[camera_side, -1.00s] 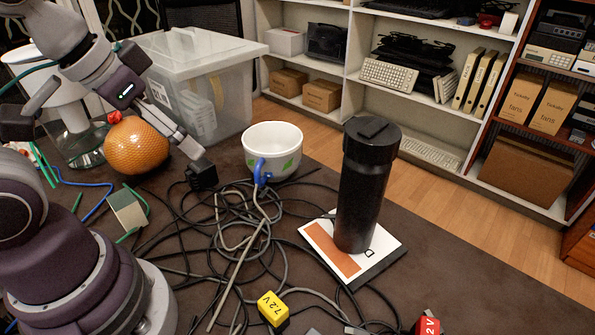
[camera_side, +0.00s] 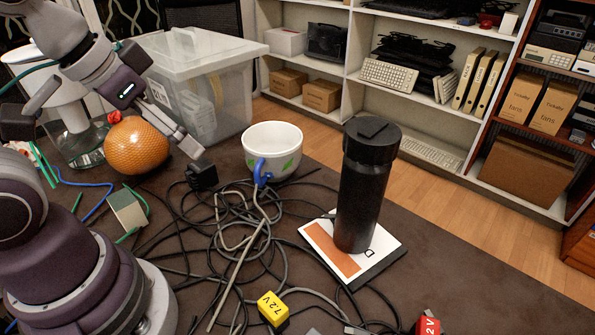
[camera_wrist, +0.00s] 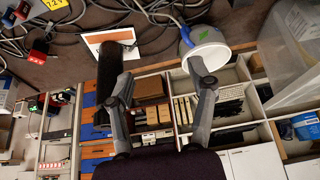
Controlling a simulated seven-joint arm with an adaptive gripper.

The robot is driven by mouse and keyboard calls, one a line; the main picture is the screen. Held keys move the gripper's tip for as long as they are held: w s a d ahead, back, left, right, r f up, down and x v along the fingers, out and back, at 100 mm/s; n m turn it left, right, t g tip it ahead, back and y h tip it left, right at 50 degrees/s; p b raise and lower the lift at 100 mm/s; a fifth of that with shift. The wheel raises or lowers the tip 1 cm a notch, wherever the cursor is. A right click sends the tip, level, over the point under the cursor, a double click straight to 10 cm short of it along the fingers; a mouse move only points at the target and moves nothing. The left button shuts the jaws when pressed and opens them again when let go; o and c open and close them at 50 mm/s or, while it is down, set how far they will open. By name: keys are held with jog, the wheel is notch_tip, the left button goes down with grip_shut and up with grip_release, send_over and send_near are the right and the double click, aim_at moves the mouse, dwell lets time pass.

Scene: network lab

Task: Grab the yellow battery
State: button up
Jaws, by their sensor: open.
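The yellow battery (camera_side: 272,308), marked 7.2 V, stands on the dark table near the front edge of the side view, beside dark cables. In the wrist view part of the yellow battery (camera_wrist: 52,3) shows at the top left edge, cut off by the frame. My gripper (camera_wrist: 160,74) is open and empty, with its two fingers spread wide. In the side view it is raised at the upper left, around the orange ball in the picture, well away from the battery. Whether it touches the ball cannot be told.
A tall black bottle (camera_side: 362,195) stands on a book (camera_side: 385,262) right of the cable tangle (camera_side: 245,225). A white mug (camera_side: 272,140), an orange ball (camera_side: 137,147) and a clear bin (camera_side: 225,75) stand behind. A red battery (camera_side: 428,325) sits at the front right. The right table corner is clear.

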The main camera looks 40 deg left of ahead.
jog(key=m+g, duration=0.5)
jog(key=m, duration=1.3)
send_over(272, 304)
jog(key=f, duration=0.9)
jog(key=shift+w+a+f, duration=0.15)
jog(key=shift+a+f, duration=0.15)
jog(key=shift+f, duration=0.1)
jog(key=shift+m+g, duration=0.3)
jog(key=f, duration=1.1)
jog(key=shift+d, duration=0.35)
jog(key=shift+r, duration=0.1)
grip_shut()
